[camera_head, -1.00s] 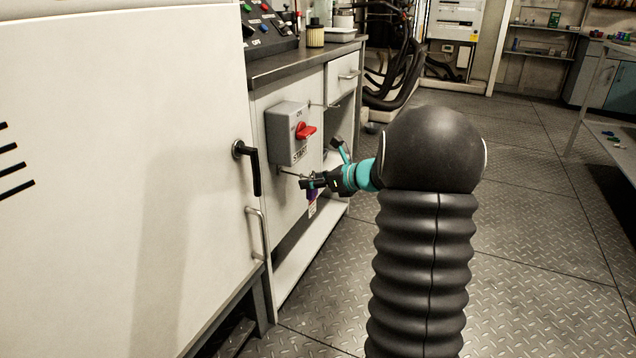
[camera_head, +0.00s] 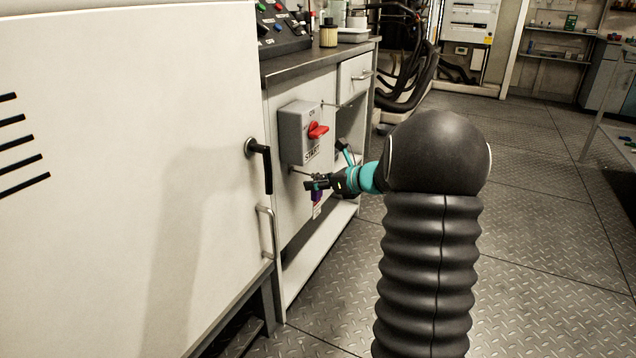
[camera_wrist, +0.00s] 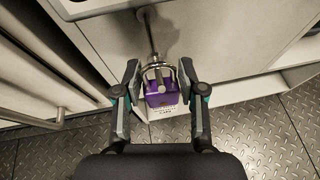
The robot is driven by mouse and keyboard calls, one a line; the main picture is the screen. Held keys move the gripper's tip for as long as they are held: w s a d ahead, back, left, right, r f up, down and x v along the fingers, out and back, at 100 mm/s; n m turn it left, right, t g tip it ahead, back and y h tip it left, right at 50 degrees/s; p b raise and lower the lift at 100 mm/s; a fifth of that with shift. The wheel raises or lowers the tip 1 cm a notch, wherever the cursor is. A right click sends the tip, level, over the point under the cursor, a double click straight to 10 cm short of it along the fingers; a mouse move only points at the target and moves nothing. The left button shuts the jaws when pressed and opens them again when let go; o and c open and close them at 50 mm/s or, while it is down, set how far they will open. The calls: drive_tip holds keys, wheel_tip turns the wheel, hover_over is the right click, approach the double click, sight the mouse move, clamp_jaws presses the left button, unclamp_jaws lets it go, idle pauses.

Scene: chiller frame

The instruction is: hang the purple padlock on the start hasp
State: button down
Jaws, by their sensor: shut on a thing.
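The purple padlock (camera_wrist: 162,92) is between the fingers of my gripper (camera_wrist: 160,73) in the wrist view, its shackle toward the panel. In the head view the padlock (camera_head: 317,196) shows as a small purple patch below my gripper (camera_head: 314,184). My gripper is shut on it. The start hasp (camera_wrist: 151,36) is a thin metal rod coming out from the panel under the grey START box (camera_head: 299,133). The rod's end meets the shackle in the wrist view; I cannot tell whether the shackle is around it or only in front. A white tag hangs below the padlock.
A red switch (camera_head: 317,130) sits on the START box just above my gripper. A white cabinet door with a black handle (camera_head: 262,165) stands at the left. An open shelf (camera_head: 318,243) lies below the panel. The metal floor at the right is clear.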

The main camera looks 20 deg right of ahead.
drive_tip(key=c, duration=0.6)
unclamp_jaws()
drive_tip(key=v, duration=1.2)
